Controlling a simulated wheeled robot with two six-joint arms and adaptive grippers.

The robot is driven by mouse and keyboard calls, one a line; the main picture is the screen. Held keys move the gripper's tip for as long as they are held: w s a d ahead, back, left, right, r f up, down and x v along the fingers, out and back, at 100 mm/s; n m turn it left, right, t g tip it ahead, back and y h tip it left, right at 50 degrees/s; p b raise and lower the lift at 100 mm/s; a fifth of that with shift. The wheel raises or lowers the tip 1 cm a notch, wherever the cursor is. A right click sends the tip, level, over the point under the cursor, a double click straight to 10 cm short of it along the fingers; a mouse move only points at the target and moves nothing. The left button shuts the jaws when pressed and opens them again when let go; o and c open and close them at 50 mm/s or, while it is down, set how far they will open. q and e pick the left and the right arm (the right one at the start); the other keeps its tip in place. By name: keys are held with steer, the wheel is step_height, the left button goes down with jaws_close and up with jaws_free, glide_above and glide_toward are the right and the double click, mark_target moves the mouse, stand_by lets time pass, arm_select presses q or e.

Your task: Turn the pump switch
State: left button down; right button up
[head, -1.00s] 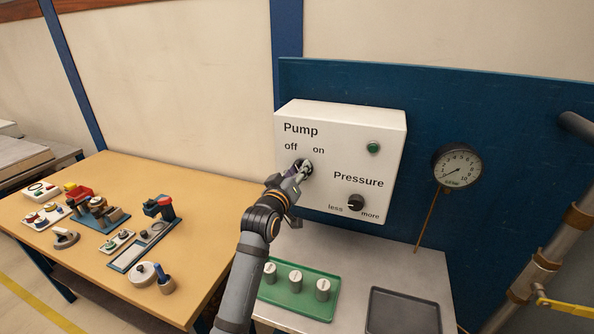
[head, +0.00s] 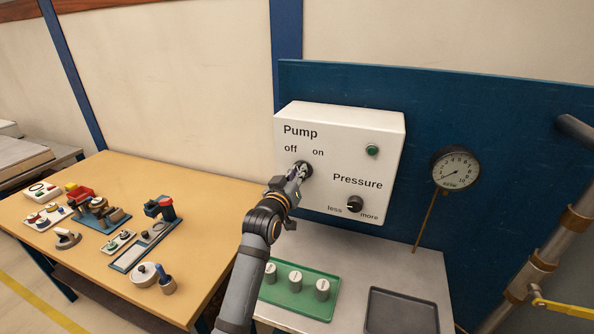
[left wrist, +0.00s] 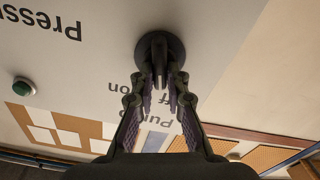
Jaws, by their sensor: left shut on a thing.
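The pump switch (left wrist: 160,50) is a black rotary knob on a round base, on the front of the white control box (head: 342,130) below the words "off" and "on". In the head view the switch (head: 307,168) is mostly hidden behind my left gripper (head: 301,171). In the left wrist view my left gripper (left wrist: 160,78) has its fingertips closed on both sides of the knob's grip. The box also carries a green lamp (head: 372,150) and a black pressure knob (head: 354,204). My right gripper is not in view.
A round gauge (head: 456,168) stands right of the box before a blue panel (head: 500,110). Below are a green tray (head: 318,307) with several metal cylinders and a dark tray (head: 402,312). A wooden table (head: 110,187) with several parts stands left. Pipes (head: 549,250) rise at right.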

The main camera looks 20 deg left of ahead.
arm_select(q)
steer(key=m+p, duration=0.1)
steer(key=m, duration=0.2)
steer(key=m+p, duration=0.1)
steer(key=m, duration=0.2)
steer(key=d+m+p, duration=0.1)
steer(key=m, duration=0.2)
steer(key=shift+m, duration=0.3)
stand_by(0.5)
steer(key=c, duration=1.3)
jaws_free()
steer(key=shift+c, duration=0.2)
steer(key=shift+s+f, duration=0.1)
steer(key=s, duration=1.1)
steer(key=shift+s+a, duration=0.25)
steer(key=shift+s, duration=0.15)
